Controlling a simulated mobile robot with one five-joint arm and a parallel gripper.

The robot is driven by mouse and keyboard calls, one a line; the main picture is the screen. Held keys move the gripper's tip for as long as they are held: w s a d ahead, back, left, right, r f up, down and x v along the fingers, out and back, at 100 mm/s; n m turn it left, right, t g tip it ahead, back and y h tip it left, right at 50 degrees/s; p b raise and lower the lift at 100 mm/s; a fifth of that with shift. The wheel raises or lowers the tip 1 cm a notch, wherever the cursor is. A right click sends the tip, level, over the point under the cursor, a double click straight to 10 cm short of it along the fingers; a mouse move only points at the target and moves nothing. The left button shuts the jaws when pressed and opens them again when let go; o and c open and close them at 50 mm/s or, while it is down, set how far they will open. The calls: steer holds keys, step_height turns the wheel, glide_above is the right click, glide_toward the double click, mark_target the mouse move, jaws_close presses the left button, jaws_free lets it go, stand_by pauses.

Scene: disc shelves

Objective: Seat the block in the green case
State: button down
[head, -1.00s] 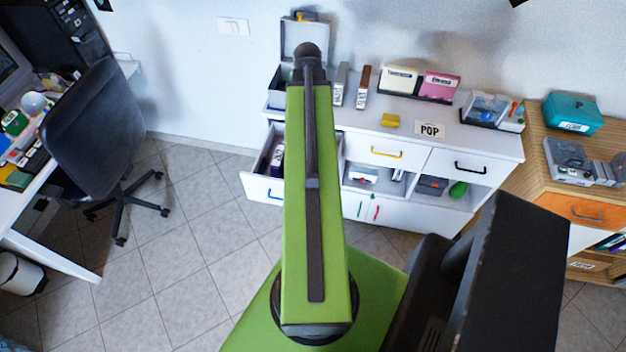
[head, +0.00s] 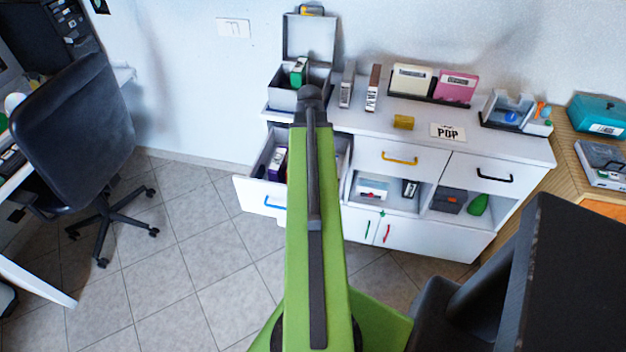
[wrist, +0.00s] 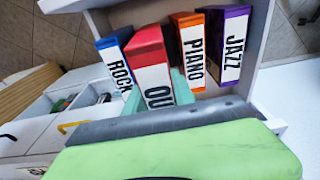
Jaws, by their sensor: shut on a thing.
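In the wrist view my gripper (wrist: 153,94) shows at the bottom as a light green body, a dark grey bar and teal pieces that look like fingers. It appears shut on a red block (wrist: 147,48) with a white label reading "OU". In the head view the gripper is hidden behind my green arm. A green case (head: 299,72) with a white label stands in an open grey box (head: 283,98) on the white cabinet. I cannot tell whether the red block touches the drawer.
The open drawer (head: 252,193) holds blue "ROCK" (wrist: 116,57), orange "PIANO" (wrist: 188,40) and purple "JAZZ" (wrist: 233,45) cases, close around the red block. Grey and brown cases (head: 373,88) stand right of the box. A chair (head: 72,115) stands at left; floor between is clear.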

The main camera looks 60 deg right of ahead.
step_height(320, 180, down, 7)
steer(key=b, duration=0.5)
steer(key=shift+r, duration=0.35)
steer(key=c, duration=1.3)
jaws_free()
steer(key=r+p, duration=0.4)
steer(key=a+r+p, duration=0.1)
steer(key=r+p, duration=0.7)
steer(key=shift+s+a+r+p, duration=0.1)
steer(key=shift+s+a+p, duration=0.1)
steer(key=shift+p, duration=0.15)
